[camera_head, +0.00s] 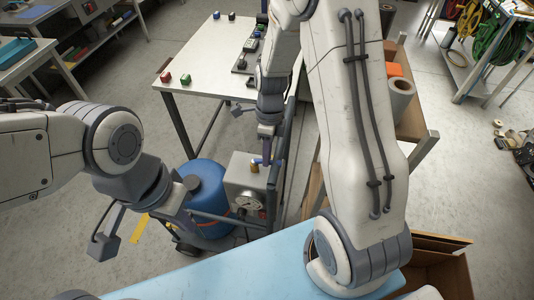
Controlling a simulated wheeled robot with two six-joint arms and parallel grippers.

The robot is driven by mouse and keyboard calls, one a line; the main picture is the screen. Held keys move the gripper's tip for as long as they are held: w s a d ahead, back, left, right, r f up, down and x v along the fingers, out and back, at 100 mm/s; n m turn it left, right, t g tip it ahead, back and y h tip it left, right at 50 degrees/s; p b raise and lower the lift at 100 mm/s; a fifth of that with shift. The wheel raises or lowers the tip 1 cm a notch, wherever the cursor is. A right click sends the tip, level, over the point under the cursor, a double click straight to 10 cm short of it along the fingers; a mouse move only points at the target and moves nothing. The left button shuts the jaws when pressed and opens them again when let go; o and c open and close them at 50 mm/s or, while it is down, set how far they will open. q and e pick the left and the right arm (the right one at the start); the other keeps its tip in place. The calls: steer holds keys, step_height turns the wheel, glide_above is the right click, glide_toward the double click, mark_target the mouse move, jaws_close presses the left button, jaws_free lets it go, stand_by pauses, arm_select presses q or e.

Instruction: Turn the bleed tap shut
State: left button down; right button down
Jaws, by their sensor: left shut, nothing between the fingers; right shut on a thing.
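The bleed tap (254,169) is a small brass fitting with a blue handle, on top of a grey box (240,176) with a round dial on its front. My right gripper (265,157) reaches down from above and is shut on the tap's blue handle; its fingers hide part of the handle, so its exact angle is hard to tell. My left gripper (187,226) is shut and empty, low in front of the blue tank (207,190), left of the grey box and apart from the tap.
The blue tank and grey box sit in a dark tubular frame (277,165). A white table (205,62) with small red and green blocks stands behind. A shelf with rolls (401,94) is on the right. A light blue surface (225,275) lies in front. Open floor shows left.

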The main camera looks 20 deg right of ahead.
steer(key=shift+r, duration=0.1)
stand_by(0.7)
steer(key=shift+s+a+r+m+p, duration=0.15)
steer(key=shift+s+r+m+p, duration=0.1)
steer(key=shift+m+p, duration=0.65)
steer(key=shift+s+a+f+m, duration=0.1)
steer(key=shift+f+m, duration=0.15)
steer(key=shift+m, duration=0.35)
steer(key=c, duration=0.8)
jaws_free()
steer(key=shift+c, duration=0.2)
step_height(320, 180, up, 10)
steer(key=w+d, duration=0.1)
steer(key=shift+w+d+b, duration=0.15)
steer(key=shift+d+b, duration=0.1)
steer(key=shift+b, duration=0.1)
